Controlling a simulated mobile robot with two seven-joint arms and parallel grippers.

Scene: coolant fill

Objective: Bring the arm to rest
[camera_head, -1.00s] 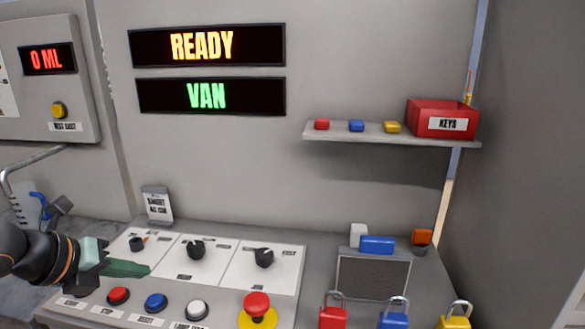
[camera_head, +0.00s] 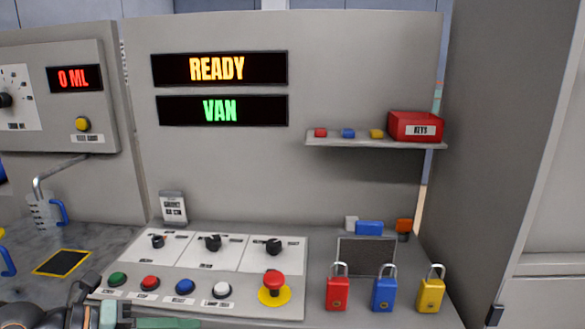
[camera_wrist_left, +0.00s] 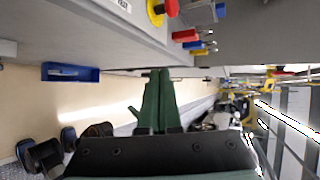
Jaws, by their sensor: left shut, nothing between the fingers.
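My left gripper (camera_head: 172,322) is at the bottom edge of the head view, in front of the control panel (camera_head: 100,262) and partly cut off by the frame. In the left wrist view its green fingers (camera_wrist_left: 159,75) are together with nothing between them. They are apart from the panel's controls. My right gripper is in neither view.
The panel carries dark knobs (camera_head: 212,243), several push buttons (camera_head: 185,286) and a red mushroom button (camera_head: 274,282). Red (camera_head: 337,293), blue (camera_head: 383,294) and yellow (camera_head: 430,294) padlocks stand to its right. Displays read "READY" (camera_head: 218,69), "VAN" (camera_head: 220,111) and "0 ML" (camera_head: 74,78).

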